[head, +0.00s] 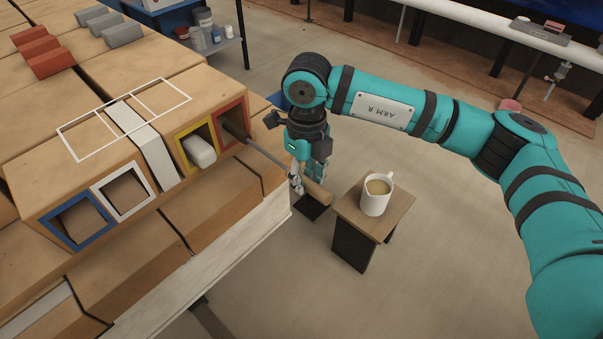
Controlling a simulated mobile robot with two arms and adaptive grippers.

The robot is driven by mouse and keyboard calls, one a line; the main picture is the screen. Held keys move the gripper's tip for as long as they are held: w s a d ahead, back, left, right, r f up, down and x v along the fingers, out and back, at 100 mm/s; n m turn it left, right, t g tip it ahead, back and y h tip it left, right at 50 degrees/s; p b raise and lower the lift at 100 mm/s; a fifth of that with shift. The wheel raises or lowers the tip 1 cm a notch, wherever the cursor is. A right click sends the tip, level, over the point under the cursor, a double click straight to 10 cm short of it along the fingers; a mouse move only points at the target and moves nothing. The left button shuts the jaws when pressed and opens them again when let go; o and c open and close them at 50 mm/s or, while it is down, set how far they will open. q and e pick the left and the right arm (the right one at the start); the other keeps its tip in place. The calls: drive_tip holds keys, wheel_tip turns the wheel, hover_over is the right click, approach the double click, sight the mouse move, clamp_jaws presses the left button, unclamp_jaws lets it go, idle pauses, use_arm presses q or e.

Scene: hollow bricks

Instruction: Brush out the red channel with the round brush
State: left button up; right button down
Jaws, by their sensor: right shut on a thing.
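The red-framed channel (219,133) is at the right end of a row of openings in the hollow bricks. The round brush has a thin metal rod (266,156) and a wooden handle (316,193). Its dark head (236,130) is at the mouth of the red channel; how far it reaches inside is hidden. My right gripper (299,183) is shut on the brush near the handle, to the right of the bricks. The inside of the red channel is mostly hidden. My left gripper is not in view.
The yellow-framed channel (181,148) holds a white block (199,152). The blue (54,230) and white (98,190) frames surround open channels. Red and grey blocks lie at the upper left.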

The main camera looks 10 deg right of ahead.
sight(326, 191)
drive_tip(key=shift+s+d, duration=0.8)
drive_tip(key=shift+s, duration=0.2)
drive_tip(key=shift+s+d, duration=0.75)
drive_tip(key=shift+s, duration=0.2)
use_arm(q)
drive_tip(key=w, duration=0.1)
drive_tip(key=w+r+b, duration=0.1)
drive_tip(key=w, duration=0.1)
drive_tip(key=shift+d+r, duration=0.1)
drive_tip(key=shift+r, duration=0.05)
use_arm(e)
drive_tip(key=s+d, duration=0.4)
drive_tip(key=s, duration=0.2)
drive_tip(key=shift+d, duration=0.35)
